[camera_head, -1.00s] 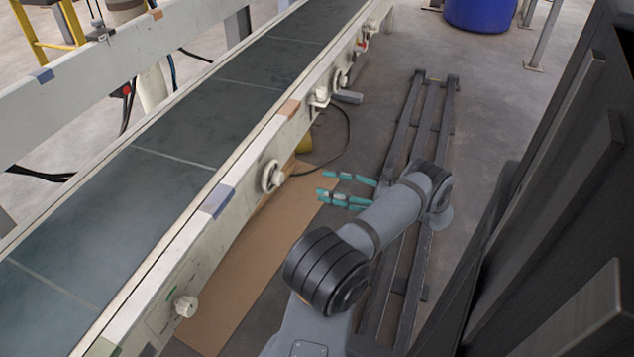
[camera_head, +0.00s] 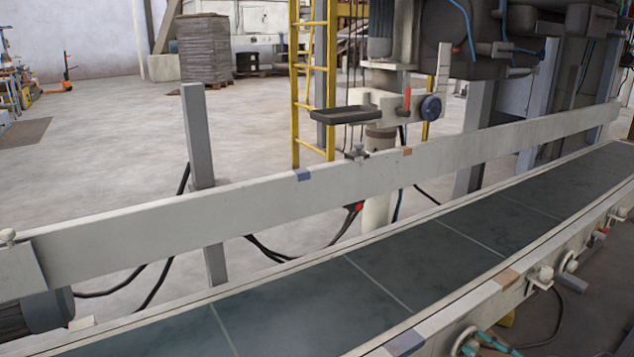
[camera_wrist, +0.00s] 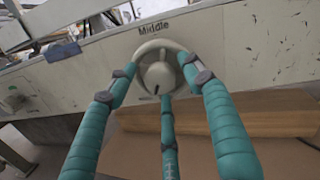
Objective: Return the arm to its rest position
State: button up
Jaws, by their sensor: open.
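My gripper (camera_wrist: 160,84) has teal segmented fingers with grey joints, spread open and empty in the wrist view. The fingers surround, in the picture, a round pale knob (camera_wrist: 160,74) on the conveyor side under the word "Middle". I cannot tell from this view how far the fingertips are from it. In the head view only a bit of my gripper (camera_head: 488,343) shows at the bottom right edge, beside the conveyor's near rail. The rest of my arm is out of that view.
The conveyor (camera_head: 420,262) runs diagonally across the head view, with a pale far rail (camera_head: 250,207) and knobs along its near side. A brown board (camera_wrist: 270,112) lies below the knob. A yellow ladder (camera_head: 312,80) and machinery stand behind. Open floor (camera_head: 100,120) lies beyond the conveyor.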

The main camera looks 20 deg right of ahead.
jog(key=shift+s, duration=0.1)
jog(key=r+v, duration=0.1)
jog(key=v, duration=1)
jog(key=x, duration=0.7)
jog(key=f+x, duration=0.1)
jog(key=x, duration=0.3)
jog(key=m+h, duration=0.1)
jog(key=m, duration=0.7)
jog(key=m+h, duration=0.1)
jog(key=m, duration=0.8)
jog(key=m+t+h+b, duration=0.1)
jog(key=m+h, duration=0.1)
jog(key=m, duration=0.6)
jog(key=shift+a+f, duration=0.15)
jog(key=shift+a, duration=0.05)
